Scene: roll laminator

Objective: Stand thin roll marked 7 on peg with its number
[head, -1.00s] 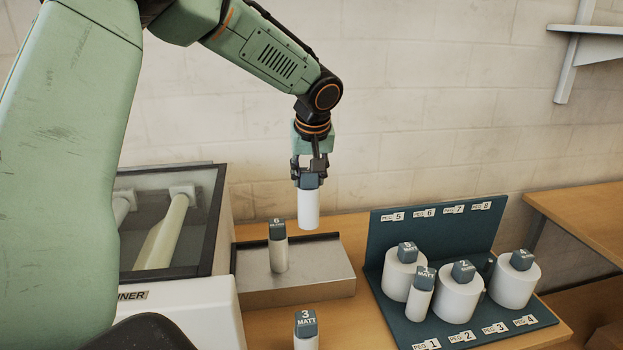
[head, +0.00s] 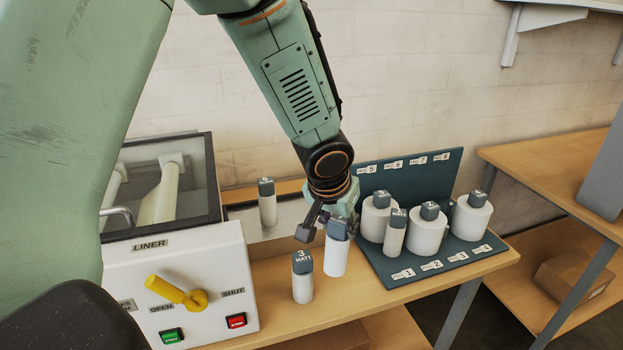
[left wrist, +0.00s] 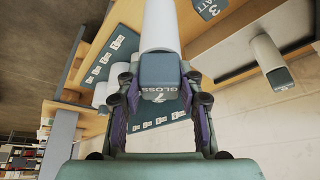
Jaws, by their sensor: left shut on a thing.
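My left gripper (head: 322,222) is shut on the cap end of a thin white roll (head: 336,258). The roll hangs nearly upright, slightly tilted, beside the left edge of the peg rack (head: 385,268). In the left wrist view the dark cap between the fingers (left wrist: 160,78) reads 7 GLOSS. The PEG 7 label (head: 418,161) is on the rack's back panel. The back-row pegs are hidden behind other rolls and my arm. My right gripper is not in view.
Wide capped rolls (head: 428,232) and one thin roll (head: 395,236) stand on the rack. A thin roll marked 3 MATT (head: 302,280) stands on the table, close to the held roll. Another thin roll (head: 267,204) stands on the metal block. The laminator (head: 185,285) is at left.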

